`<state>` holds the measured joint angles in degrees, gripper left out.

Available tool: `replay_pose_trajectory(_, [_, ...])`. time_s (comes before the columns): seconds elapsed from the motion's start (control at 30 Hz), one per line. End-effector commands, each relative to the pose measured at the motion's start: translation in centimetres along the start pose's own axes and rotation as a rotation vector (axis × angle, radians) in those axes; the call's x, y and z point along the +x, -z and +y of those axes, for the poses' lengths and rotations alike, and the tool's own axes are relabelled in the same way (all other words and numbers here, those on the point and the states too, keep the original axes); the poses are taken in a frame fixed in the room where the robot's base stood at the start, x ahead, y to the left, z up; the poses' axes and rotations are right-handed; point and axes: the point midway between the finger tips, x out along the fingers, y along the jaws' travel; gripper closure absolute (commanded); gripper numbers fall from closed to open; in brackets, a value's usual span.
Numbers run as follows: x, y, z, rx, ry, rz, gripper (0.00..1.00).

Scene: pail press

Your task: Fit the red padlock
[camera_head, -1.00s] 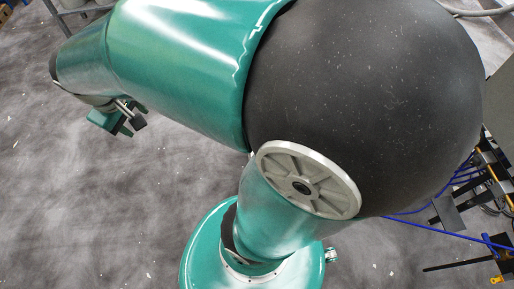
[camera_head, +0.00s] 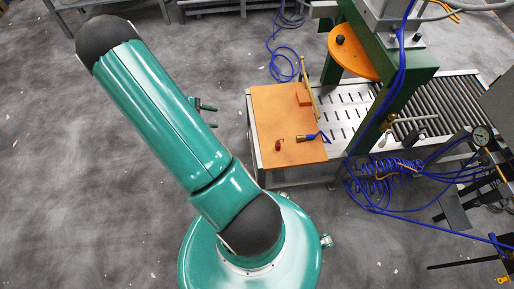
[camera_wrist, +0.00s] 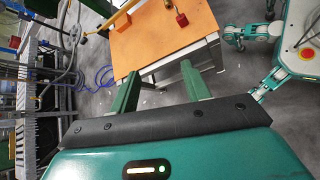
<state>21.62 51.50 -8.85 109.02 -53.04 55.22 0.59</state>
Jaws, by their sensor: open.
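The red padlock (camera_head: 278,146) lies on the orange board, close to its near left edge in the head view. In the wrist view the red padlock (camera_wrist: 182,19) shows near the top, right of centre. My gripper (camera_wrist: 162,85) is open and empty, its two green fingers pointing at the board's near edge. The padlock is beyond the fingertips and not touched. The place where the padlock fits is not clear to me.
The orange board (camera_head: 275,115) sits at the end of a roller conveyor (camera_head: 440,110). A brass-coloured lever (camera_head: 311,90) stands along its far right side, and a brass fitting (camera_head: 303,138) with blue hose lies near the padlock. A green press frame (camera_head: 390,95) and coiled blue hoses (camera_head: 385,178) are to the right.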

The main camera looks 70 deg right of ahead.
Motion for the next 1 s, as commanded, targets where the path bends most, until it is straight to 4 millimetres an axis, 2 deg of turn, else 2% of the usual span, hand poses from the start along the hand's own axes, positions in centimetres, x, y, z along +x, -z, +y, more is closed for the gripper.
replay_pose_trajectory(0.03, [2.8,0.7,-0.6,-0.039,-0.004,-0.042,0.53])
replay_pose_trajectory(0.17, [8.8,2.0,-1.8,-0.136,-0.027,-0.127,0.53])
replay_pose_trajectory(0.3, [15.3,3.0,-3.9,-0.250,-0.047,-0.208,0.53])
replay_pose_trajectory(0.4, [19.6,3.4,-5.8,-0.330,-0.059,-0.254,0.53])
replay_pose_trajectory(0.5, [22.9,3.5,-7.5,-0.395,-0.068,-0.286,0.53])
replay_pose_trajectory(0.6, [24.9,3.6,-8.6,-0.438,-0.075,-0.304,0.53])
replay_pose_trajectory(0.7, [25.9,3.6,-9.1,-0.458,-0.078,-0.312,0.53])
replay_pose_trajectory(0.87, [26.9,3.3,-9.1,-0.459,-0.077,-0.313,0.53])
replay_pose_trajectory(1.0, [28.4,2.8,-8.9,-0.459,-0.075,-0.313,0.53])
